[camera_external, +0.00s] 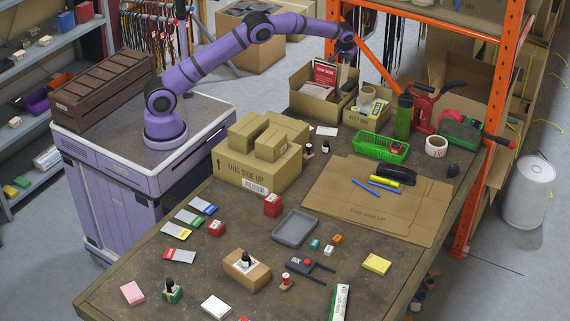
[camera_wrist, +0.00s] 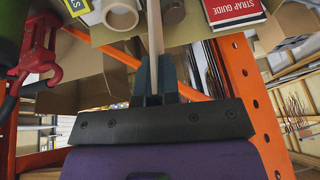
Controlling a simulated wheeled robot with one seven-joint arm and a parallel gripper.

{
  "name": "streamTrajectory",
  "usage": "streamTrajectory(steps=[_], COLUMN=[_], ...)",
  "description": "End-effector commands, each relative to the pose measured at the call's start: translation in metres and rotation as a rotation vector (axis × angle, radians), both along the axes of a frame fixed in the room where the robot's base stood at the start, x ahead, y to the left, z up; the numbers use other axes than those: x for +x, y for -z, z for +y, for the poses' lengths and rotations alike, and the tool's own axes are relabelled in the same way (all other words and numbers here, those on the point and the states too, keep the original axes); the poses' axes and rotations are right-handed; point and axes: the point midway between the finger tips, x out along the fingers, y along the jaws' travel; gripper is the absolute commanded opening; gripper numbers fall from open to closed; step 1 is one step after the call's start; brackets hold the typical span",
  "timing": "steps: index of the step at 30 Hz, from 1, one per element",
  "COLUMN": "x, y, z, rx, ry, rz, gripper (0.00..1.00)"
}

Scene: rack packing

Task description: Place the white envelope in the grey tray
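My gripper (camera_wrist: 155,62) has its fingers close together around a thin, pale flat item, seen edge-on, which looks like the white envelope (camera_wrist: 154,28). In the external view my gripper (camera_external: 344,62) hangs over the open cardboard box at the back of the table; its fingertips and the held item are small and hard to make out there. The grey tray (camera_external: 277,240) lies flat and empty near the middle of the table, well in front of my gripper. A small white flat piece (camera_external: 326,131) lies on the table behind the tray.
The open box (camera_external: 304,104) holds a red strap guide (camera_wrist: 234,10). The orange rack post (camera_external: 482,125) stands to the right. A closed carton (camera_external: 257,172), a green basket (camera_external: 366,147) and flat cardboard (camera_external: 340,203) lie between box and tray. Small items surround the tray.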

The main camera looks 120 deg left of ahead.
Motion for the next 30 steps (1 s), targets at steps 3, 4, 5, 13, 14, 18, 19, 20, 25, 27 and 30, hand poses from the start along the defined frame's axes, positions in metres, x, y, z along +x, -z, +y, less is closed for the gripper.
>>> streamTrajectory(steps=[3,4,5,13,14,18,19,20,25,27,30], x=[0.004,0.007,0.011,0.081,0.09,0.128,0.135,0.143,0.18,0.192,0.208], y=[0.0,0.001,0.001,0.013,0.015,0.022,0.024,0.026,0.034,0.037,0.042], z=[-0.003,-0.006,-0.01,-0.082,-0.093,-0.146,-0.157,-0.17,-0.24,-0.27,-0.313], rx=[-0.001,-0.002,-0.002,-0.018,-0.02,-0.029,-0.03,-0.034,-0.042,-0.046,-0.051], ry=[0.009,0.016,0.024,0.204,0.232,0.349,0.373,0.399,0.544,0.604,0.689], rz=[-0.001,-0.001,-0.002,-0.014,-0.015,-0.022,-0.023,-0.024,-0.032,-0.035,-0.04], gripper=[0.0,0.0,0.0,0.0,0.0,0.0,0.0,0.0,0.0,0.0,0.0])
